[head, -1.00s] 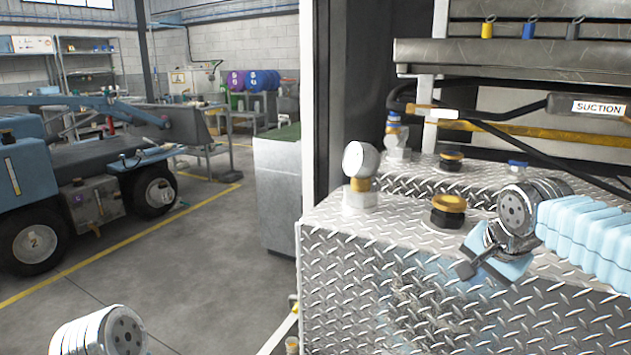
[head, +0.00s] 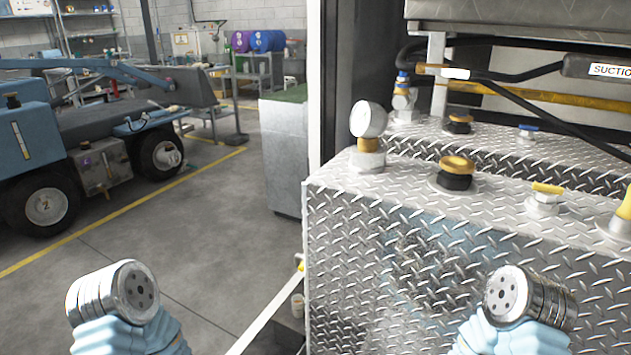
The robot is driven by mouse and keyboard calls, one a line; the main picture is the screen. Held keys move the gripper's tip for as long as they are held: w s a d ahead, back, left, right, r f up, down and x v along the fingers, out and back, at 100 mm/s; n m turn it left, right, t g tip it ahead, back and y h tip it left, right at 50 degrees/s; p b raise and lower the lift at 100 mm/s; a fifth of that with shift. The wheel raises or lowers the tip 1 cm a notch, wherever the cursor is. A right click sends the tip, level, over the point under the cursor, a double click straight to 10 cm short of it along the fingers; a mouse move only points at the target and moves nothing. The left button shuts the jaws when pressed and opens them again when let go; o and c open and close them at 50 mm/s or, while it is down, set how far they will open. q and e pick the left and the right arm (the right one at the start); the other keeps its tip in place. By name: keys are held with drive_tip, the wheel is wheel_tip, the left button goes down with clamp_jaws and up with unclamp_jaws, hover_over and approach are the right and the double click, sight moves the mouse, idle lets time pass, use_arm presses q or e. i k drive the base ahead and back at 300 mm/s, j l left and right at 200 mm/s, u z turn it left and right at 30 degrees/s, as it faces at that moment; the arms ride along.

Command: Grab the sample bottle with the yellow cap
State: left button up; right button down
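I cannot make out a sample bottle with a yellow cap for certain in the head view. A small pale cylinder (head: 298,305), perhaps a bottle, stands low beside the left side of the tread-plate tank; its cap is too small to tell. A yellow upright object (head: 625,207) is cut off at the right edge. My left arm's wrist is at the lower left and my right arm's wrist is at the lower right, in front of the tank. The fingers of both grippers do not show.
The tread-plate tank (head: 400,270) carries a round gauge (head: 368,120), a yellow-topped black cap (head: 456,172) and a yellow-handled valve (head: 545,195). Hoses run behind it. A grey cabinet (head: 285,155) stands left of it. A blue vehicle (head: 80,140) is farther left, with clear floor between.

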sight(297, 300)
drive_tip(key=k, duration=0.6)
drive_tip(key=j+z, duration=0.1)
drive_tip(key=z, duration=1.7)
drive_tip(key=j+z, duration=0.15)
drive_tip(key=j, duration=3.1)
